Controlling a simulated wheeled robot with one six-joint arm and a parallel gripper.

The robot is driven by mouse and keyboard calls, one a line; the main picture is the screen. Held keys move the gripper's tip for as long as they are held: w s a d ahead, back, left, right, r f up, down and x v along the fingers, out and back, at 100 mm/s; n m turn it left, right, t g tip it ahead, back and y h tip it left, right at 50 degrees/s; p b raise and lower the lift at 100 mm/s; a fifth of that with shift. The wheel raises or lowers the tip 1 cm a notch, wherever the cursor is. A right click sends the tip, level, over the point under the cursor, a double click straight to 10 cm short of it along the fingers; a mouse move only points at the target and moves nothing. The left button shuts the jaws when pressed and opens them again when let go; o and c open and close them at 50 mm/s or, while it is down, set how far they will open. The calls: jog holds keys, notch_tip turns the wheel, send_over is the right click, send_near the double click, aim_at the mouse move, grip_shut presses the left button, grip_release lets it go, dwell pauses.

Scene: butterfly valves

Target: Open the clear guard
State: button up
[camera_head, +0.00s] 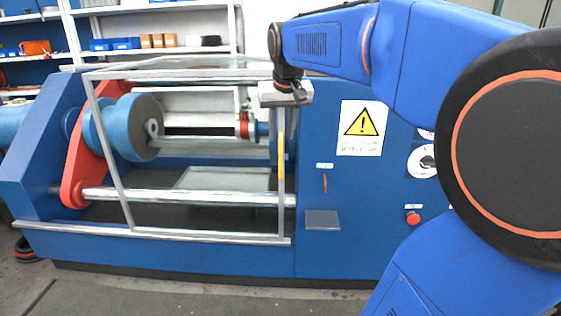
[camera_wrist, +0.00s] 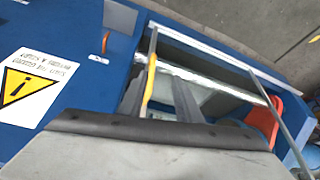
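The clear guard (camera_head: 187,72) is a see-through panel in a light grey frame over the machine's left opening. It looks closed. A yellow handle (camera_head: 281,158) runs upright along its right edge; it also shows in the wrist view (camera_wrist: 149,82). My gripper (camera_wrist: 161,88) shows two dark fingers standing apart, with the yellow handle's line between them, nearer the left finger. I cannot tell whether they touch it. In the head view my gripper's pale body is at the guard's upper right corner, above the handle; its fingers are not clear there.
The blue machine (camera_head: 335,245) has a warning sign (camera_head: 362,127), a red button (camera_head: 413,218) and a small grey ledge (camera_head: 322,220) right of the guard. A red arm (camera_head: 85,150) and a steel bar (camera_head: 190,197) sit behind the guard. Floor in front is clear.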

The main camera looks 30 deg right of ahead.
aim_at(281, 156)
jog(key=shift+m, duration=0.3)
jog(key=d+x, duration=0.1)
jog(key=x, duration=0.4)
jog(key=w+r+x, duration=0.1)
jog(key=x, duration=0.5)
jog(key=w+d+x, duration=0.1)
jog(key=x, duration=0.5)
jog(key=shift+w+d, duration=0.25)
jog(key=shift+d, duration=0.15)
jog(key=shift+r, duration=0.1)
jog(key=shift+c, duration=0.7)
grip_shut()
